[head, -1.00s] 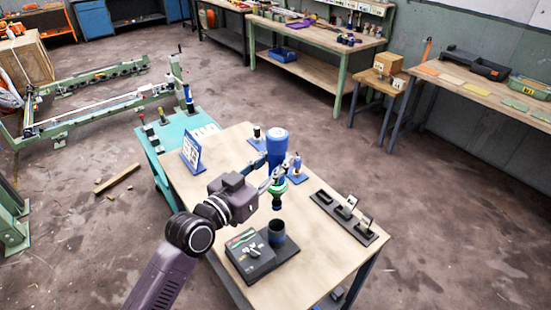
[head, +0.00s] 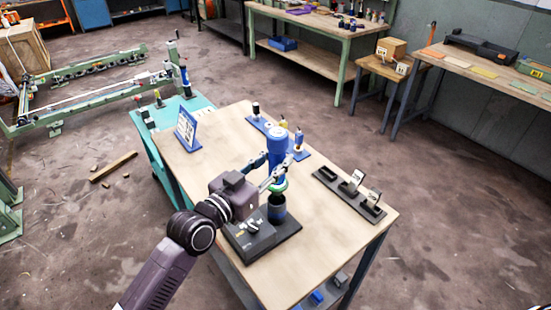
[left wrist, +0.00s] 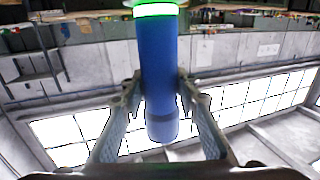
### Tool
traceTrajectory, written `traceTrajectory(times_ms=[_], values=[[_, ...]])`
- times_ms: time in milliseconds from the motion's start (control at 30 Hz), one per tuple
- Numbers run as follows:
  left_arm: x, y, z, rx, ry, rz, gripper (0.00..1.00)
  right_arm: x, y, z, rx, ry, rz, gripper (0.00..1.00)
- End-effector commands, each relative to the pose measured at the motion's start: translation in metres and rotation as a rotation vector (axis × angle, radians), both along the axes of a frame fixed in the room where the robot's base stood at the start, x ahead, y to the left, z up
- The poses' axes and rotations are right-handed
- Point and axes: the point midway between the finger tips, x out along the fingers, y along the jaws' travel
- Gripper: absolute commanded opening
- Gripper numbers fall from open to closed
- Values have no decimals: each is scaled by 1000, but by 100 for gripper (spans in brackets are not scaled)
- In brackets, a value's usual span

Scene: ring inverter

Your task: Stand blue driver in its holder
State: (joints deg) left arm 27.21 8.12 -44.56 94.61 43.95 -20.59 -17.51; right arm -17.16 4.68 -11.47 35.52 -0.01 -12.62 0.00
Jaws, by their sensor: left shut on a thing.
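The blue driver (head: 276,151) is upright, with a green ring (head: 279,184) near its lower end. My left gripper (head: 268,171) is shut on its blue body. In the left wrist view the driver (left wrist: 160,55) lies between the two fingers, with the green ring at the top edge. The dark cup-shaped holder (head: 277,207) stands on a grey base directly below the driver. The driver's tip is hidden, seemingly inside the cup, and the green ring is just above the rim. My right gripper is not in view.
A dark control box (head: 250,238) sits beside the holder on the wooden table (head: 330,240). A black tray with several slots (head: 350,193) is to the right. A blue sign (head: 187,130) and blue stands with small bottles (head: 298,143) are behind. The table's front right is clear.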

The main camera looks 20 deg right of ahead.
Motion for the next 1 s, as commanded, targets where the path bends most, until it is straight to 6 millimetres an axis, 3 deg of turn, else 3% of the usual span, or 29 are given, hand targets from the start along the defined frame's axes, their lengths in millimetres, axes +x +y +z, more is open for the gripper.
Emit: traceTrajectory(times_ms=[33,400,1000], values=[[1,0,-6,-6,-7,1,0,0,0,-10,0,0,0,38],[0,0,-41,-6,-8,1,0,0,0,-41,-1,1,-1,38],[0,0,-49,-6,-7,1,0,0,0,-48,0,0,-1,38]])
